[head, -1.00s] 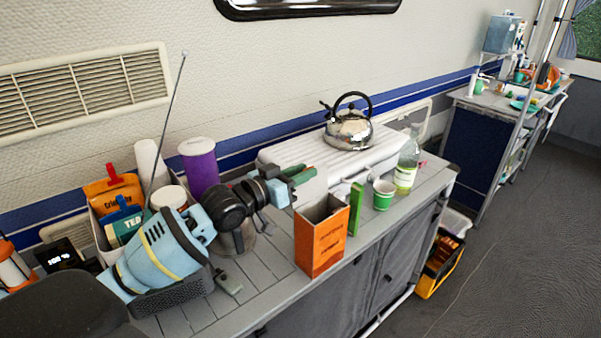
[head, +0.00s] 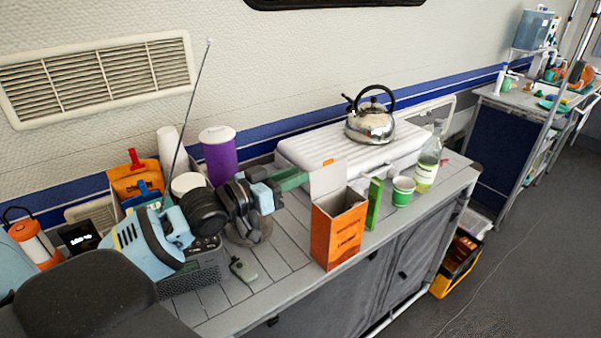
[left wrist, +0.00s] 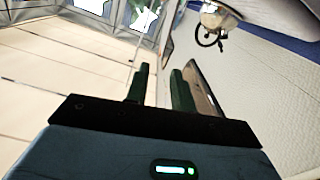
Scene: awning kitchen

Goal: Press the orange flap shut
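An orange box (head: 338,237) stands upright near the front edge of the counter. Its top is open, and a flap (head: 328,177), pale on its inner side, stands up at the back left. My left gripper (head: 295,179) is left of the flap, at about its height, with green fingers pointing toward it. I cannot tell whether they touch. In the left wrist view the two dark fingers (left wrist: 160,88) are a little apart with nothing seen between them. A brownish panel (left wrist: 208,92) lies beside the right finger, possibly part of the box. My right gripper is not in view.
A green packet (head: 374,203), a green cup (head: 402,191) and a bottle (head: 427,165) stand right of the box. A kettle (head: 370,125) sits on a white ribbed case (head: 310,148) behind. A purple canister (head: 219,158) stands behind my arm.

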